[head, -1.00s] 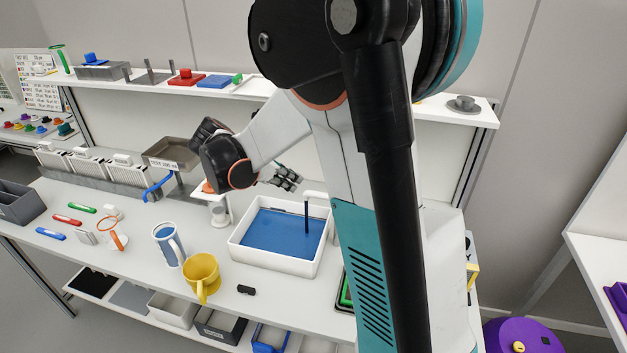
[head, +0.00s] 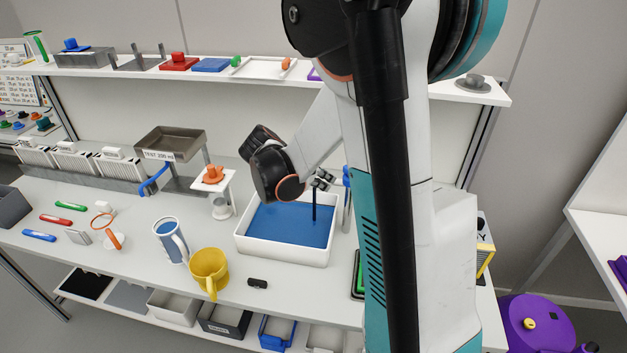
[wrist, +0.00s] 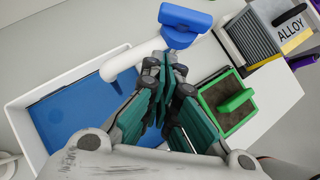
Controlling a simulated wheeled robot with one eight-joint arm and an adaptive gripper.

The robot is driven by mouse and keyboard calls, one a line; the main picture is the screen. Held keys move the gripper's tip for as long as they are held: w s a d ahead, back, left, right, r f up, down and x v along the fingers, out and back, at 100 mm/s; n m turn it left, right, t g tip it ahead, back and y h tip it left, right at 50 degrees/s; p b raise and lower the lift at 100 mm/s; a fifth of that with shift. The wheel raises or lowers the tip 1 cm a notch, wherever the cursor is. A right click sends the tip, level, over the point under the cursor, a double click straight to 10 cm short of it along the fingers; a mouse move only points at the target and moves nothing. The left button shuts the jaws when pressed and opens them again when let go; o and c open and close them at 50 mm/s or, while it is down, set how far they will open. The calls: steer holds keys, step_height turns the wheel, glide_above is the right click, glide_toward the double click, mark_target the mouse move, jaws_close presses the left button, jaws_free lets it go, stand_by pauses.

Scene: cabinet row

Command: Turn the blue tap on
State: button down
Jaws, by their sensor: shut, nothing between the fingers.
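The blue tap handle (wrist: 184,22) sits on a white pipe (wrist: 132,62) at the top of the wrist view. A bit of the blue handle shows in the head view (head: 346,176), next to my arm. The spout reaches over a white basin (head: 282,258) with a blue inside. My gripper (wrist: 167,72) is shut and empty. Its fingertips are close to the tap handle and the pipe; I cannot tell if they touch. In the head view my gripper (head: 322,180) is small and partly hidden by my arm.
A green-rimmed tray (wrist: 229,101) lies right of the gripper. A grey and yellow box marked ALLOY (wrist: 268,30) stands beyond it. A yellow mug (head: 209,270), a blue-and-white mug (head: 171,242) and a small black item (head: 258,283) stand left of and before the basin.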

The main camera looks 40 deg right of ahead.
steer(key=shift+d+r+b, duration=0.15)
steer(key=shift+d+b, duration=0.15)
steer(key=shift+d, duration=1.55)
steer(key=shift+w+d+m+g, duration=0.1)
steer(key=shift+d+m+g, duration=0.3)
steer(key=shift+d+m, duration=0.1)
steer(key=shift+a, duration=0.1)
